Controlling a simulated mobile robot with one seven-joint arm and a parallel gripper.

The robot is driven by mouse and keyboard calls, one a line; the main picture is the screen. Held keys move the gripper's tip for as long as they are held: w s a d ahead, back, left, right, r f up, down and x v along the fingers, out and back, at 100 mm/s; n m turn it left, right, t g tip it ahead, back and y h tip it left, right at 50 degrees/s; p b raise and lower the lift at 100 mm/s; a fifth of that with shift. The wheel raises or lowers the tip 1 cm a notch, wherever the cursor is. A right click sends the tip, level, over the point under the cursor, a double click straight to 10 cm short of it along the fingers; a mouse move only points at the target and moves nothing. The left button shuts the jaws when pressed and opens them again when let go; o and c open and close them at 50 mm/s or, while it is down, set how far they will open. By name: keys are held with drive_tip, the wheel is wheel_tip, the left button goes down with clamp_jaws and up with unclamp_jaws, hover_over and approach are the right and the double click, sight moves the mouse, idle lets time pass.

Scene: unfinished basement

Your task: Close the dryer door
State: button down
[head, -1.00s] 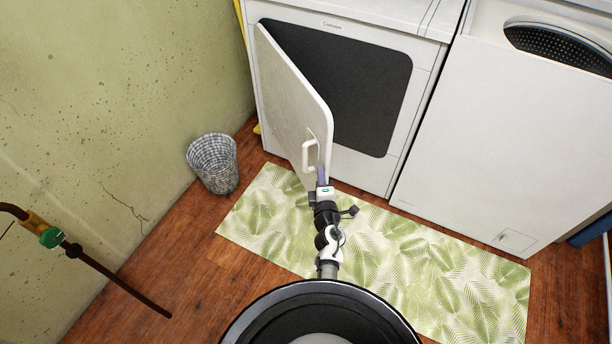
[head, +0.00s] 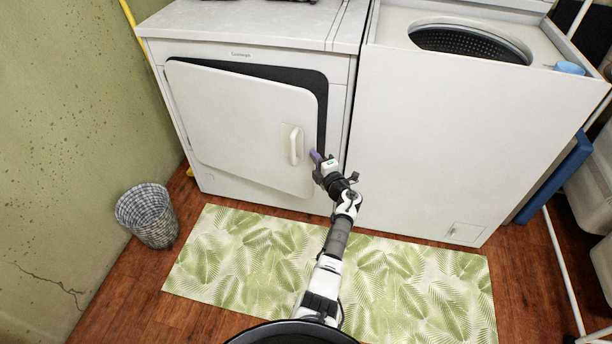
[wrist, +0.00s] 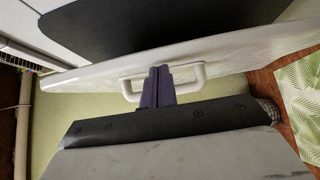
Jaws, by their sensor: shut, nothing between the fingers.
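The white dryer door (head: 240,130) is partly open on the dryer (head: 185,28), and a dark strip of the opening shows along its top and right edge. Its white handle (head: 295,146) is near the right edge. My gripper (head: 315,156) is shut and empty, with purple fingers just right of the handle by the door's free edge. In the wrist view the shut fingers (wrist: 158,87) overlap the handle (wrist: 192,78) in front of the door (wrist: 225,52); whether they touch is unclear. The dark opening (wrist: 140,25) shows beyond the door.
A white washer (head: 460,130) with an open top stands to the right. A leaf-pattern mat (head: 240,260) lies on the wooden floor in front. A woven basket (head: 150,215) stands left by the green wall. A blue panel (head: 555,178) and bins are at the far right.

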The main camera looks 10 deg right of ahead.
drive_tip(key=w+d+b, duration=0.3)
drive_tip(key=w, duration=0.2)
drive_tip(key=shift+w, duration=0.2)
idle(0.5)
